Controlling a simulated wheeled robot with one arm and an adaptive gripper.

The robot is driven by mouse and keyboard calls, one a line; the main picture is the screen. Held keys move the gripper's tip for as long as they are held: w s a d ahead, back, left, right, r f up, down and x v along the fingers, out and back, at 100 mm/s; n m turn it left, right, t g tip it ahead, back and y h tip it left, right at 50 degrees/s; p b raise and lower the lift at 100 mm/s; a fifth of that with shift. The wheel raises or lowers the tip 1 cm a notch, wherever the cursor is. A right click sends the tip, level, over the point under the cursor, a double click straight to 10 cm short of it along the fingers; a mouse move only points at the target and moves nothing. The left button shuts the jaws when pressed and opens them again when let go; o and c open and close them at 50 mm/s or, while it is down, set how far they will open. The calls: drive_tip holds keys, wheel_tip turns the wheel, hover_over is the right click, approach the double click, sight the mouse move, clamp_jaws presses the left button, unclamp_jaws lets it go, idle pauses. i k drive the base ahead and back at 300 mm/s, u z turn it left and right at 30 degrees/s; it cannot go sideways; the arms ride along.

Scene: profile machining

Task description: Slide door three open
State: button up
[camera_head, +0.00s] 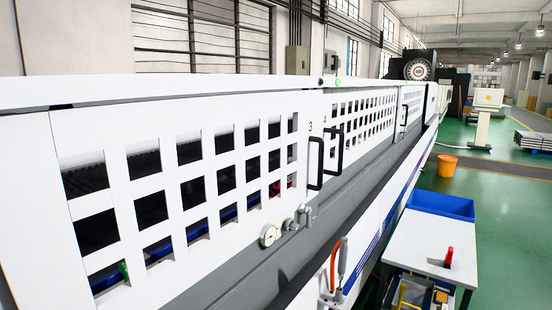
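Door three (200,116) is the large white near panel with a grid of square cut-outs, filling the left and middle of the head view. A small "3" marks its right end, above a black upright bar handle (316,164). Beside it, door four (360,93) has a "4" and its own black handle (335,152). The two doors seem to meet between the handles, with no clear gap. Dark machine parts show through the cut-outs. My gripper is not in view.
Below the doors are a gauge with valves (269,235) and an orange hose with a grey handpiece (342,262). At right stand a white table (425,250) with a red object (449,257), a blue bin (440,205) and an orange bucket (446,166). Green floor beyond is mostly clear.

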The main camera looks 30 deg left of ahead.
sight(43, 267)
drive_tip(key=u, duration=0.85)
drive_tip(key=i, duration=1.2)
drive_tip(key=u, duration=0.8)
